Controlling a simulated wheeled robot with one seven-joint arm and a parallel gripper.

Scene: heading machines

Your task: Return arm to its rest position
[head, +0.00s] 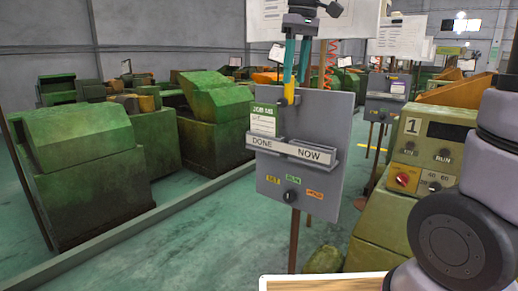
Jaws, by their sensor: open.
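My gripper (296,78) shows at the top middle of the head view. It has a dark body and two teal fingers pointing down, apart and with nothing clearly between them. It is in front of or over the top of a grey board (330,110); the exact gap to the board cannot be judged. A yellow piece (288,93) shows just below the left finger. My arm's grey links (490,135) and dark round joint (459,248) fill the right edge. The stretch of arm between them and the gripper is out of view.
The board stands on a post, with a green-topped card (263,120), a DONE/NOW strip (295,151) and a knob (292,196). A control panel marked 1 (430,150) stands beside my arm. Green machines (85,180) stand left. A wood-topped surface (320,284) is below. Open floor lies left.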

